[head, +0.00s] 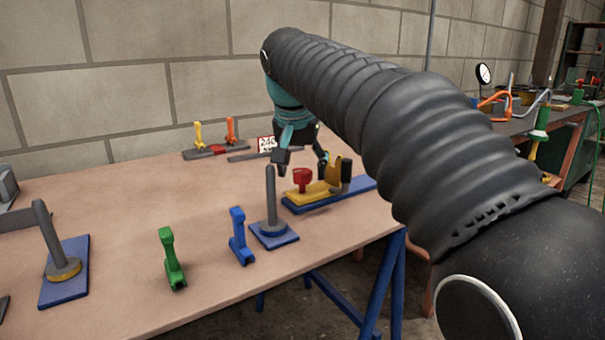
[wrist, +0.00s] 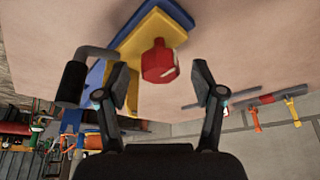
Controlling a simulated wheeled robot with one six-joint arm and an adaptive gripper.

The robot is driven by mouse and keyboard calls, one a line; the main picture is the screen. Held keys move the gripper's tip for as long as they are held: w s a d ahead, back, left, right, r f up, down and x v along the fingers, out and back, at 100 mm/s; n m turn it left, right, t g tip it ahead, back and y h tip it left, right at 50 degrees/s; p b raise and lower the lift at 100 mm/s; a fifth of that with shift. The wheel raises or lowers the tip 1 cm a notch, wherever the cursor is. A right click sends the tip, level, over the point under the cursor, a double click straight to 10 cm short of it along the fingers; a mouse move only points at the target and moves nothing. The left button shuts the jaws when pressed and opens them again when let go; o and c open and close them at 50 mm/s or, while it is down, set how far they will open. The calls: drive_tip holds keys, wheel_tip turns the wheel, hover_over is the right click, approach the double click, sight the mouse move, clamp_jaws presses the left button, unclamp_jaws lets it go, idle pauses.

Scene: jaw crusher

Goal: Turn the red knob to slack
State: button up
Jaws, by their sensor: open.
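The red knob (head: 302,178) sits on a yellow block (head: 313,193) mounted on a blue base plate (head: 328,196) near the table's right edge. In the wrist view, the red knob (wrist: 159,62) shows between and beyond my fingertips, with the yellow body (wrist: 137,40) behind it. My gripper (head: 304,160) is open and empty, close above the knob in the head view. In the wrist view, my gripper (wrist: 160,88) has one finger on each side of the knob, with gaps visible. Any slack marking is not readable.
A grey post on a blue plate (head: 270,200) stands just left of the knob's assembly. Another post (head: 50,240) is at left. A small sign (head: 266,144) stands behind. The table's middle left is clear.

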drive_tip(key=shift+w+f, duration=0.1)
drive_tip(key=shift+f, duration=0.2)
drive_tip(key=c, duration=1.1)
drive_tip(key=shift+c, duration=0.2)
